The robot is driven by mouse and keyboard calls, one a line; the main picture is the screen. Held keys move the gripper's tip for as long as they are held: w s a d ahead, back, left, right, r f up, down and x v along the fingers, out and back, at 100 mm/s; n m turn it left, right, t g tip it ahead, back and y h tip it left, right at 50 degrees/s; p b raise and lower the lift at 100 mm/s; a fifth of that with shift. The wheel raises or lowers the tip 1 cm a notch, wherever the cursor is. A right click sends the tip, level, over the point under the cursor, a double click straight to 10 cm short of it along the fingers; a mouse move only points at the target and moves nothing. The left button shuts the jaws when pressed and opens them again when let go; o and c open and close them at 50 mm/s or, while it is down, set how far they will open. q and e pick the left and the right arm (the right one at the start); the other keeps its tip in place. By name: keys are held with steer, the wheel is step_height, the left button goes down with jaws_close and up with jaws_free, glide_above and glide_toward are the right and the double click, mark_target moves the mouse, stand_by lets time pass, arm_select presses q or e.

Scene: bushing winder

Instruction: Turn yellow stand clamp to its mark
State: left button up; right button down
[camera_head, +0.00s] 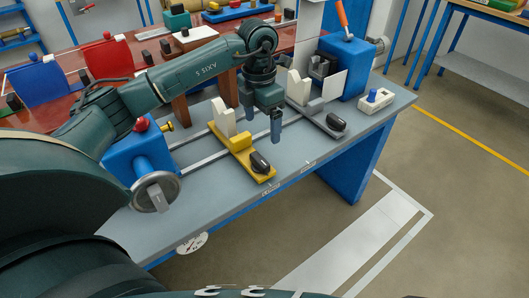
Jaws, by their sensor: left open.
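The yellow stand (230,147) sits across the two rails of the grey bench, with a white upright plate (222,117) at its back. Its clamp, a black knob (260,162), is at its front end. Small white labels (308,163) lie on the bench's front edge; their writing is too small to read. My left gripper (262,122) hangs open and empty, fingers down, to the right of the yellow stand and behind the knob, apart from the knob. My right gripper is out of view.
A grey stand with a black knob (336,122) is to the right. A blue unit (345,68) with an orange lever stands behind it. A blue headstock with a grey handwheel (156,191) is at the left. A small button box (375,100) sits at the right end.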

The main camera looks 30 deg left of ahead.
mark_target(260, 158)
arm_select(q)
steer(key=f, duration=0.8)
steer(key=a+f, duration=0.1)
steer(key=f, duration=0.3)
steer(key=shift+w+f+p, duration=0.1)
steer(key=shift+f+p, duration=0.2)
steer(key=shift+p, duration=0.1)
steer(key=shift+c, duration=0.5)
steer(key=c, duration=0.9)
